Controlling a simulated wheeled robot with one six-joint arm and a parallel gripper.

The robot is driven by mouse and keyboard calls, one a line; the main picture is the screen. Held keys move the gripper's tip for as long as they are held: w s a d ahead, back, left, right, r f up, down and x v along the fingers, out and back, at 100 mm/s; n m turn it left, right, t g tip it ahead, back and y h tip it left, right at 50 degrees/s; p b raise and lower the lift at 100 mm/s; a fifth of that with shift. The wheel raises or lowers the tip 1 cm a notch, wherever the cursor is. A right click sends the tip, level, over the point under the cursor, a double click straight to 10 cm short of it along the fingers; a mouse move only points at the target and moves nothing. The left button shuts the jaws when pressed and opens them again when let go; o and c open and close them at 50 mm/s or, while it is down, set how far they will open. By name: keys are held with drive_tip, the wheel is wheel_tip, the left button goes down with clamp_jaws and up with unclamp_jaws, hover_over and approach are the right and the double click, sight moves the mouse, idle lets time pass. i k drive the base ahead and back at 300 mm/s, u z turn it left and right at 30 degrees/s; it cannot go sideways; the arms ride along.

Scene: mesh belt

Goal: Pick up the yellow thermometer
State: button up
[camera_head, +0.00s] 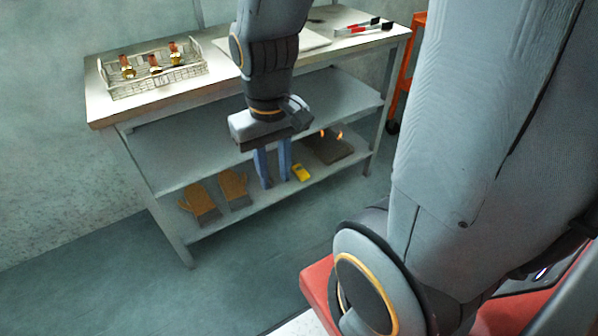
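A small yellow object with a dark end, which looks like the thermometer (301,173), lies on the lower shelf of the bench. My gripper (276,181) hangs in front of the shelves with its two blue fingers pointing down. The fingers are apart, and no object shows between them. In the picture the thermometer is just right of the right finger. The depth gap between them is hard to judge.
Brown gloves (198,200) lie left on the lower shelf (225,218), and a dark flat item (328,148) lies right. The middle shelf (170,160) overhangs them. A wire basket (150,84) and red-black tools (358,28) sit on the top. Floor in front is clear.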

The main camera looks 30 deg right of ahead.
sight(300, 171)
drive_tip(key=u, duration=1.5)
drive_tip(key=i, duration=0.55)
drive_tip(key=z, duration=2.1)
